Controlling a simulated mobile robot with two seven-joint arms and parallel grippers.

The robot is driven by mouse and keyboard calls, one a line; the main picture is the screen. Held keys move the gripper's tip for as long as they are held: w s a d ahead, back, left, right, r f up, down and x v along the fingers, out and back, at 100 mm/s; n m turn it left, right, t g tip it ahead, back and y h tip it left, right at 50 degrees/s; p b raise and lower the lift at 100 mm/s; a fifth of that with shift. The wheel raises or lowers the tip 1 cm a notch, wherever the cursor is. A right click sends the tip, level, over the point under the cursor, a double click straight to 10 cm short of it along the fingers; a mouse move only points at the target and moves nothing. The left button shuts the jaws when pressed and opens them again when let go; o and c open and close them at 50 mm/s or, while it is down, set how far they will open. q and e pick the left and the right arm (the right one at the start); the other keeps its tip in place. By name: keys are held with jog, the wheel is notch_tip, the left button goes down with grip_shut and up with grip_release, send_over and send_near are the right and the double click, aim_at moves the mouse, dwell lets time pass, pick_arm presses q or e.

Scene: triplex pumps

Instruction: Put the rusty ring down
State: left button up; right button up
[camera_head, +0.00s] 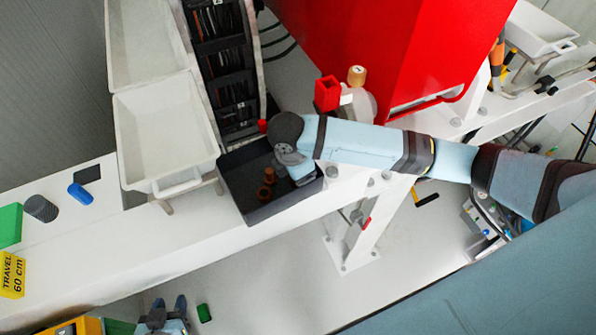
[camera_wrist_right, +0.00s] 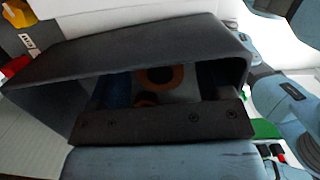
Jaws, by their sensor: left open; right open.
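Two rusty rings, one upper (camera_head: 269,176) and one lower (camera_head: 264,194), are in the dark grey tray (camera_head: 290,207) on the white bench. My right arm reaches in from the right, and its gripper is over the tray's right part, beside the rings. Its fingertips are hidden in the head view. In the right wrist view a rusty ring (camera_wrist_right: 160,75) lies apart beyond the open right gripper (camera_wrist_right: 163,88); part of another ring (camera_wrist_right: 146,99) shows below it. My left gripper (camera_head: 169,304) is open and empty at the bottom left, away from the tray.
White bins (camera_head: 165,130) stand left of the tray, beside a black rack (camera_head: 225,70). A red block (camera_head: 327,93) and a tan cylinder (camera_head: 357,75) stand behind my right arm. A large red housing (camera_head: 390,45) rises behind. The bench's left part holds a blue object (camera_head: 80,194).

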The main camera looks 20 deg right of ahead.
notch_tip(320, 180, up, 12)
jog(key=a+b, duration=0.1)
jog(key=shift+a, duration=0.35)
jog(key=shift+s, duration=0.1)
jog(key=shift+s+f, duration=0.1)
